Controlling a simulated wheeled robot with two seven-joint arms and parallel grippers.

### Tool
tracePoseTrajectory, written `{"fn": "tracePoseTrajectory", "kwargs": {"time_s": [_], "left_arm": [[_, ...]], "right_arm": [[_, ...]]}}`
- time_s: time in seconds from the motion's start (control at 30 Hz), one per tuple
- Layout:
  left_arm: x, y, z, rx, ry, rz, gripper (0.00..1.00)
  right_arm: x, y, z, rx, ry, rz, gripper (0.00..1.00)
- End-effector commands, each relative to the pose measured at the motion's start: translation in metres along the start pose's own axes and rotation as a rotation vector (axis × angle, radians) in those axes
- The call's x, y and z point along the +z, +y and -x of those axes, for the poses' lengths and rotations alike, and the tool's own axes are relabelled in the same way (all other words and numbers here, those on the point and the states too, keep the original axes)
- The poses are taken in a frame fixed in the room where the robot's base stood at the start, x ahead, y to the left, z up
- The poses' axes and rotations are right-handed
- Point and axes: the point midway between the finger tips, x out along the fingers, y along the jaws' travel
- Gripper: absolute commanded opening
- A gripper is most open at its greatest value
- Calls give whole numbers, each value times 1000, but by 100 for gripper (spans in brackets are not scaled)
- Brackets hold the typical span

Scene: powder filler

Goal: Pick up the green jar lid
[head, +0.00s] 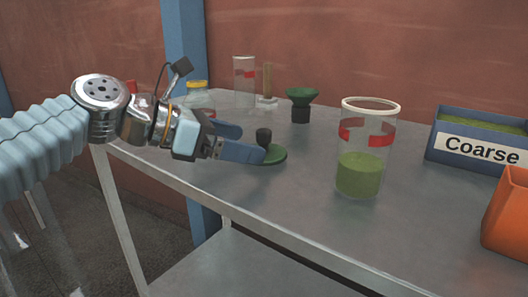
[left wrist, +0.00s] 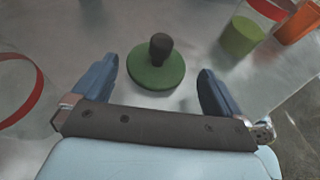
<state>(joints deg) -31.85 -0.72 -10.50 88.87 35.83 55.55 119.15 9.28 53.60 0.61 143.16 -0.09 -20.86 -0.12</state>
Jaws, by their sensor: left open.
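The green jar lid (head: 273,157) lies flat on the grey metal table, with a dark knob standing up from its middle. In the left wrist view the lid (left wrist: 156,75) sits ahead of and between the two blue fingers. My left gripper (head: 255,147) is open and empty, its fingers low over the table at the lid's left side. In the left wrist view a finger of my left gripper (left wrist: 158,88) shows on each side, with a gap to the lid. My right gripper is not in view.
A clear jar (head: 365,170) with green powder and red marks stands right of the lid. A blue "Coarse" bin (head: 478,145) and orange container (head: 508,215) are at right.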

Motion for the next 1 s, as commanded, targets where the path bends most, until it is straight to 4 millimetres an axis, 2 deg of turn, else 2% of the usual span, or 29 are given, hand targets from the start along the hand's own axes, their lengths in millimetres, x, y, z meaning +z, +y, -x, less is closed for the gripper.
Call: {"fn": "tracePoseTrajectory", "kwargs": {"time_s": [0.17,0.37,0.6,0.83,0.87,1.0], "left_arm": [[0,1,-18,-3,2,-1,100],[1,2,-49,-2,3,0,100],[2,2,-52,0,1,-1,100],[2,2,-52,0,2,-1,65],[2,2,-52,0,1,-1,62],[2,2,-52,0,2,-1,62]], "right_arm": [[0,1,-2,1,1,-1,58],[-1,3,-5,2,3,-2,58],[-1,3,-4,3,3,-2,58],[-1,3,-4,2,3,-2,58],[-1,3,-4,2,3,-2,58],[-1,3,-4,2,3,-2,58]]}}
